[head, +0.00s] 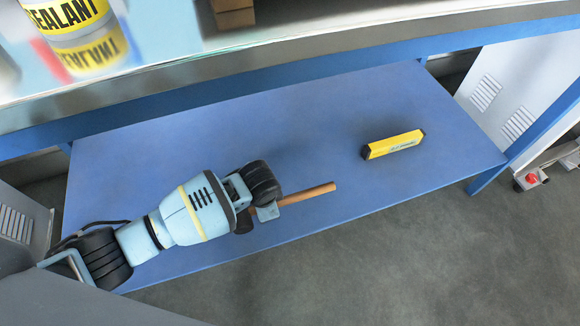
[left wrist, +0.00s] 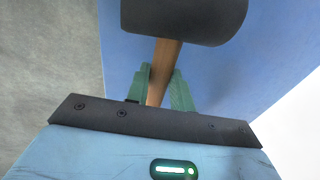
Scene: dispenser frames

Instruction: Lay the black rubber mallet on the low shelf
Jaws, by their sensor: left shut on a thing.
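The black rubber mallet shows in the left wrist view as a dark head (left wrist: 185,18) with a wooden handle (left wrist: 160,72). My left gripper (left wrist: 158,92) is shut on that handle, its green fingers on either side. In the head view the handle (head: 308,192) points right from my left gripper (head: 267,212), over the blue low shelf (head: 300,125). The mallet head is mostly hidden behind my arm there. I cannot tell whether the mallet touches the shelf. My right gripper is not in view.
A yellow and black box-like thing (head: 394,144) lies on the shelf, right of the handle's end. The shelf is bare around it. An upper worktop edge (head: 300,45) runs above the shelf's back, with a sealant can (head: 75,35) on it. Grey floor (head: 430,250) lies in front.

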